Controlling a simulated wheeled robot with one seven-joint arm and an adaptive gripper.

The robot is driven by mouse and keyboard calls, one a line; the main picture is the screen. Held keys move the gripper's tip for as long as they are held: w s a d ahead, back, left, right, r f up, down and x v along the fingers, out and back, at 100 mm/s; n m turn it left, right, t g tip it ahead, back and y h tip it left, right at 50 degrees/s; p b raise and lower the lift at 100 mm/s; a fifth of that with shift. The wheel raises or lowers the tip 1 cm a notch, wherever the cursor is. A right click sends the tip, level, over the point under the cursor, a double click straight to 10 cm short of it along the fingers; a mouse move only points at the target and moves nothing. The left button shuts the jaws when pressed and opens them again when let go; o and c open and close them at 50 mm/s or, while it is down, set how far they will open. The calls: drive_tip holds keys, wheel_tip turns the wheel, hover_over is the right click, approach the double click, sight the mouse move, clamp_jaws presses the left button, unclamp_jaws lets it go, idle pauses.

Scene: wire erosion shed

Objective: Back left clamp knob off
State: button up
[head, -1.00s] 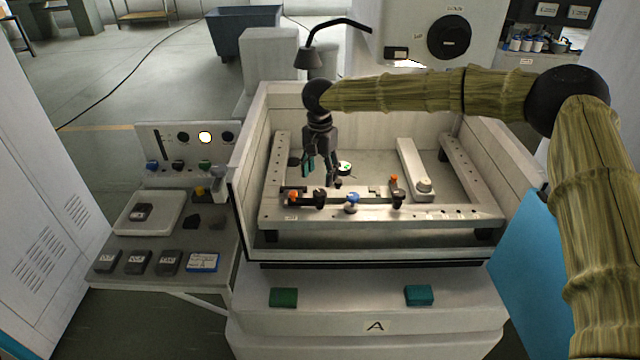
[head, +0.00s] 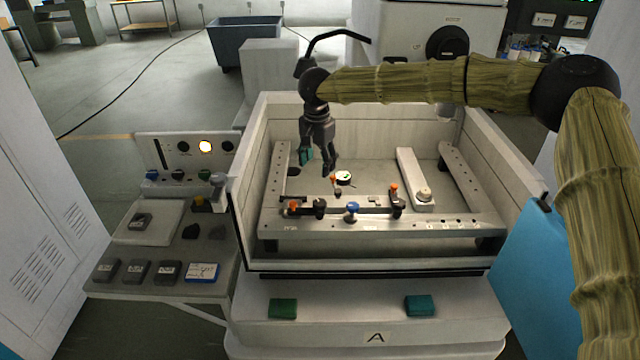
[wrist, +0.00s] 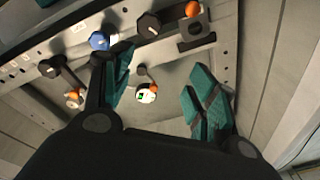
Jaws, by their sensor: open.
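My gripper (head: 318,164) is open and empty, pointing down inside the tank, above and behind the front rail. A small orange knob (head: 333,179) on a dark stem stands below its fingertips. In the wrist view this orange knob (wrist: 154,88) shows between the two teal finger pads, apart from both. A white round dial (head: 344,177) lies beside it. Along the front rail are a left orange knob (head: 293,206), a black knob (head: 319,204), a blue knob (head: 352,210) and a right orange knob (head: 394,188). I cannot tell which is the back left clamp knob.
A pale bar with a round knob (head: 424,194) lies to the right. A dark lamp arm (head: 335,38) curves behind my gripper. A side table (head: 222,262) with small blocks stands to the left.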

drive_tip(key=w+a+r+m+t+b, duration=0.1)
drive_tip(key=w+a+t, duration=0.35)
drive_tip(key=w, duration=0.45)
drive_tip(key=w+a+r+n+t+y+b, duration=0.1)
drive_tip(key=a+r+n+y, duration=0.1)
drive_tip(key=a+r+y, duration=0.3)
drive_tip(key=w+a+n+t+y+b, duration=0.1)
drive_tip(key=a+n+t+y, duration=0.15)
drive_tip(key=a, duration=0.45)
drive_tip(key=g+h+b, duration=0.2)
drive_tip(key=g+h, duration=0.6)
drive_tip(key=g, duration=0.1)
hover_over(320, 202)
wheel_tip(320, 202, down, 7)
drive_tip(key=shift+n+y, duration=0.25)
drive_tip(key=shift+n, duration=0.1)
drive_tip(key=shift+f+p, duration=1.9)
drive_tip(key=shift+f, duration=3.45)
drive_tip(key=c, duration=1)
